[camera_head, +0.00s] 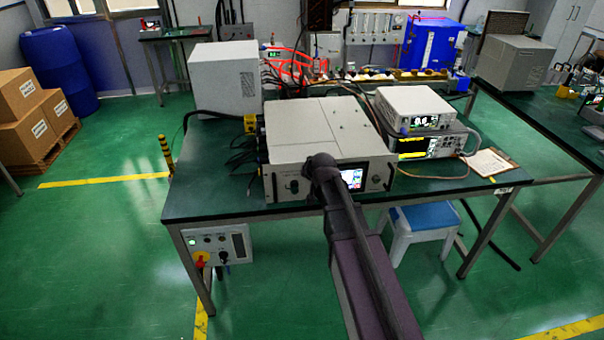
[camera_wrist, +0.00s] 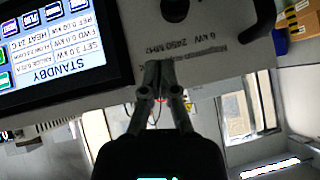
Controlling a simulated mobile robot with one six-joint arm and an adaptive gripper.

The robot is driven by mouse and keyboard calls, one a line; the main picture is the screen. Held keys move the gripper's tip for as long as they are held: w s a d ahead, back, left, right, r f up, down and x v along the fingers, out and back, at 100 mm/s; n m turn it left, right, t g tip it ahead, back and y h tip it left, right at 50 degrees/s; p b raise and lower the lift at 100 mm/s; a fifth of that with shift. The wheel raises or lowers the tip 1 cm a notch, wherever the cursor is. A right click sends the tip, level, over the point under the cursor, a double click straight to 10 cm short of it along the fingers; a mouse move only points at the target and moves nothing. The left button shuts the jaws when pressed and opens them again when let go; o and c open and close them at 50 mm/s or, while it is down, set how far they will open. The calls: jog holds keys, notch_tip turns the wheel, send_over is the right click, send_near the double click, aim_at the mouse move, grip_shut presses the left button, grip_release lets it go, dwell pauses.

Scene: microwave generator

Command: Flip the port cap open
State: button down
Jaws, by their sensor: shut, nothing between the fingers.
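The microwave generator (camera_head: 325,128) is a grey box on the green-topped table in the head view. Its front panel (camera_wrist: 215,75) appears upside down in the wrist view, with a lit screen (camera_wrist: 55,45) reading STANDBY. A dark round part (camera_wrist: 175,9) on the panel is cut off by the top edge; I cannot tell whether it is the port cap. Contact is unclear. In the head view my arm hides the gripper and part of the panel.
A dark handle (camera_wrist: 262,28) sticks out from the panel. Stacked instruments (camera_head: 415,112) stand right of the generator, with a clipboard (camera_head: 487,162) beyond. A grey cabinet (camera_head: 225,78) and cables are behind left. A blue-topped stool (camera_head: 423,218) is under the table. The front-left tabletop is clear.

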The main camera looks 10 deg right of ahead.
jog(key=d+p+v, duration=0.1)
jog(key=p+v, duration=0.4)
jog(key=v, duration=0.4)
jog(key=shift+s+d, duration=0.2)
jog(key=shift+s, duration=0.05)
jog(key=shift+f, duration=0.2)
jog(key=s+f+g+h, duration=0.1)
jog(key=s+g, duration=0.3)
jog(key=s, duration=0.5)
jog(key=s+d+f+n+g, duration=0.1)
jog(key=s+f+g, duration=0.3)
jog(key=s, duration=0.5)
jog(key=shift+s+d+f+g+h, duration=0.2)
jog(key=shift+f+g+h, duration=0.1)
jog(key=shift+g+h, duration=0.15)
